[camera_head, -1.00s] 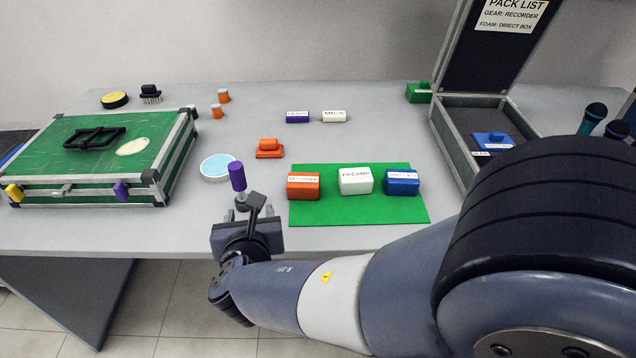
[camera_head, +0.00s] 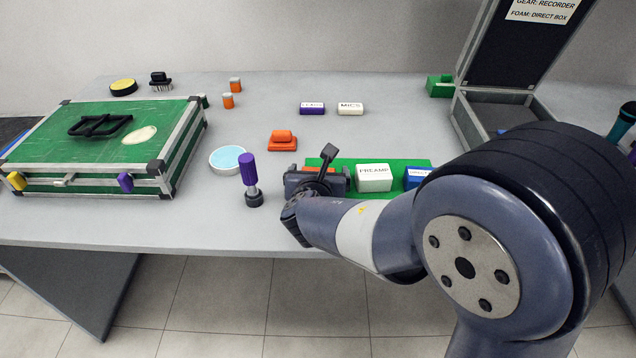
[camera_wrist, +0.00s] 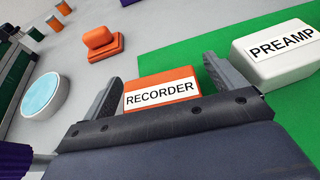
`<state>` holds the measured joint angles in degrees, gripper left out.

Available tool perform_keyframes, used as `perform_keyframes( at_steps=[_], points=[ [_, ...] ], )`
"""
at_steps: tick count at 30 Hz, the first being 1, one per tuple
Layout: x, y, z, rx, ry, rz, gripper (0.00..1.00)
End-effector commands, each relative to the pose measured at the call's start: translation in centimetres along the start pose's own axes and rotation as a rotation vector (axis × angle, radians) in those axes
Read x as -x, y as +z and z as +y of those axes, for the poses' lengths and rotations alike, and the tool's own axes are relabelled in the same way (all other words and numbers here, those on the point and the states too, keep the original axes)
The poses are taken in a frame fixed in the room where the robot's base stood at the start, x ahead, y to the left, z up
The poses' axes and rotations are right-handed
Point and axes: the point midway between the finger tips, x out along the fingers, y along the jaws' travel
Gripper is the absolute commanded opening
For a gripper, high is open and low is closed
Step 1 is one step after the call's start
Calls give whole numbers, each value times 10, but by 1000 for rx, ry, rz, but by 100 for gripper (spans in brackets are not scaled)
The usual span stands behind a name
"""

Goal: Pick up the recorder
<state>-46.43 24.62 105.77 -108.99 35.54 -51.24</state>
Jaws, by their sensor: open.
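The recorder is an orange box with a white label reading RECORDER (camera_wrist: 160,92). It sits at the left end of a green mat (camera_wrist: 185,55). In the wrist view it lies between the two fingers of my gripper (camera_wrist: 162,88), which is open. Whether the fingers touch its sides I cannot tell. In the head view my gripper (camera_head: 317,178) covers most of the recorder (camera_head: 318,170), leaving only a little orange visible.
A white PREAMP box (camera_head: 374,180) stands right of the recorder, with a blue box (camera_head: 416,176) beyond. A purple-handled tool (camera_head: 249,172) stands upright left of my gripper, beside a round blue-topped dish (camera_head: 228,158). An orange block (camera_head: 283,141) lies behind. An open case (camera_head: 468,125) is at right.

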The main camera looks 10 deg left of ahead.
Motion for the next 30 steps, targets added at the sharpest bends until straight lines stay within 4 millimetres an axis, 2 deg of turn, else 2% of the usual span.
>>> perform_keyframes(
  at_steps=[6, 26, 30],
  points=[
    [0, 0, 0, 0, 0, 0, 90],
    [0, 0, 0, 0, 1, 0, 36],
    [0, 1, 0, 0, 1, -2, 36]
  ],
)
